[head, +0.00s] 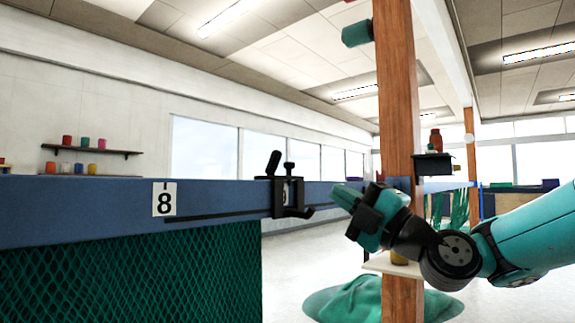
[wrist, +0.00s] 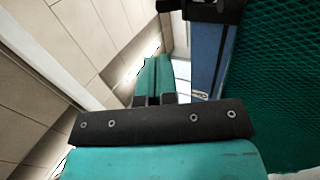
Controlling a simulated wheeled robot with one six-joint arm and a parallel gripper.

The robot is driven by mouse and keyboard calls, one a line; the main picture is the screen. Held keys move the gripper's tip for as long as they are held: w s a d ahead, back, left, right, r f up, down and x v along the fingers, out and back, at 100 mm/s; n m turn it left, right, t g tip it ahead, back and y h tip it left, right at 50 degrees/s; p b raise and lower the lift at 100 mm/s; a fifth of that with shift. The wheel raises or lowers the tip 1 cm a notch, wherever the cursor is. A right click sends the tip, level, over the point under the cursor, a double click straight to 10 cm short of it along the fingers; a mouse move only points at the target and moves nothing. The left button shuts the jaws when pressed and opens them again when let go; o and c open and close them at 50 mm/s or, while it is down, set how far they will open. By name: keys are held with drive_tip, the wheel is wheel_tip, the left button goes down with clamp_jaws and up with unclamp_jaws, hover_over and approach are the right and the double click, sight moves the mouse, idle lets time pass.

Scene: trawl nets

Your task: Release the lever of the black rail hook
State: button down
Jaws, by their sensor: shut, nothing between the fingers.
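The black rail hook (head: 289,197) is clamped on the blue rail (head: 100,205). Its thick black lever (head: 273,163) stands up above the rail, tilted a little, with a small black knob beside it. The hook's arm points to the right. A black part (wrist: 212,8), likely the hook, is cut off at the top of the wrist view. My gripper (head: 343,194) is to the right of the hook, at about rail height and apart from it in the picture. Its teal fingers are together and empty in the wrist view (wrist: 154,72).
A green net heap (head: 345,302) lies on the floor.

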sight(279, 156)
drive_tip(key=p+x, duration=0.9)
drive_tip(key=x, duration=0.3)
drive_tip(key=shift+a+r, duration=0.2)
drive_tip(key=shift+r, duration=0.05)
drive_tip(key=shift+w+a+r+p, duration=0.15)
drive_tip(key=shift+w+a+p, duration=0.15)
drive_tip(key=shift+w+a, duration=0.25)
